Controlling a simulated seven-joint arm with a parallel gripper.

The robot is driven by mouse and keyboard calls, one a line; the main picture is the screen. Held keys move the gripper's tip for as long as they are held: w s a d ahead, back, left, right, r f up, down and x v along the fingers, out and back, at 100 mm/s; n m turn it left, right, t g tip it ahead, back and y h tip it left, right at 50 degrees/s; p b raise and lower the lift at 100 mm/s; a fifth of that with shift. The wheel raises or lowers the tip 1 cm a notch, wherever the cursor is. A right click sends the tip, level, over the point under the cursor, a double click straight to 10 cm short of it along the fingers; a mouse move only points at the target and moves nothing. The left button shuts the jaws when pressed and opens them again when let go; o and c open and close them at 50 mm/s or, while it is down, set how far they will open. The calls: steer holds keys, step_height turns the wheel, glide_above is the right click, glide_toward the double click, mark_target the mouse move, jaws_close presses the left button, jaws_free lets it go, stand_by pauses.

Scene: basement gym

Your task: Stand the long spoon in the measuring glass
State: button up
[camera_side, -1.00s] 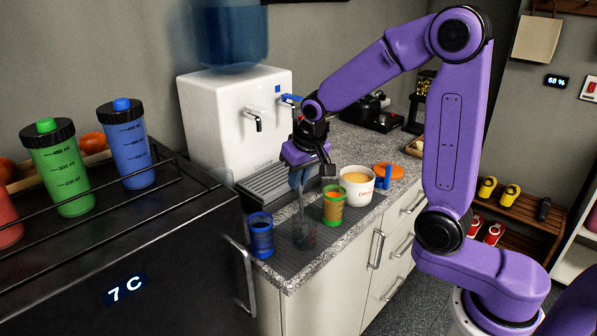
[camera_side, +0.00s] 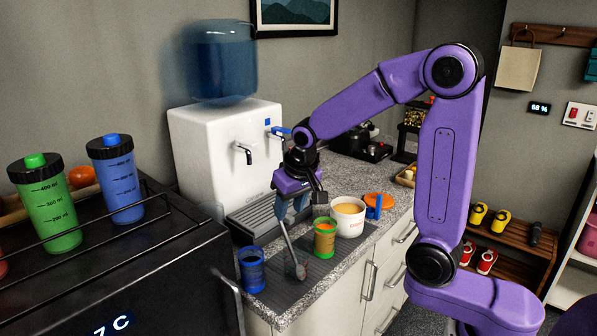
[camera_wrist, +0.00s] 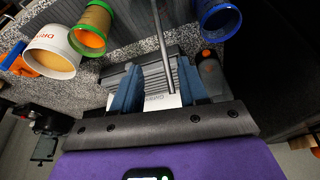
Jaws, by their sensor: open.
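The long spoon (camera_side: 289,246) is a thin grey rod with a wider, reddish-grey lower end on the dark ribbed mat. It leans, its upper part toward the left, under my gripper (camera_side: 291,210). In the wrist view, my gripper (camera_wrist: 158,90) has its two blue fingers apart. The spoon's shaft (camera_wrist: 162,45) runs into the space between them, nearer the right finger; the jaws are not closed on it. I cannot clearly make out the clear measuring glass around the spoon's lower end.
A blue cup (camera_side: 251,270) stands left of the spoon, a green-rimmed cup (camera_side: 325,238) right of it. A white tub (camera_side: 348,220) with orange contents is behind. The water dispenser (camera_side: 225,150) is close behind my gripper. The counter's front edge is near.

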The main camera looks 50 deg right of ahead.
steer(key=v, duration=1.5)
steer(key=shift+s+r, duration=0.2)
steer(key=shift+r, duration=0.05)
steer(key=shift+a+f, duration=0.1)
steer(key=s+a+f+n+g+y, duration=0.2)
steer(key=s+a+f+n, duration=0.2)
steer(key=s+f+n, duration=0.45)
steer(key=s+d+f+n, duration=0.1)
steer(key=s+f+n, duration=0.2)
steer(key=s, duration=0.4)
steer(key=s+d+f+n+g, duration=0.1)
steer(key=s+f+n, duration=0.2)
steer(key=s, duration=0.5)
steer(key=shift+s+f+h, duration=0.3)
steer(key=shift+f, duration=0.55)
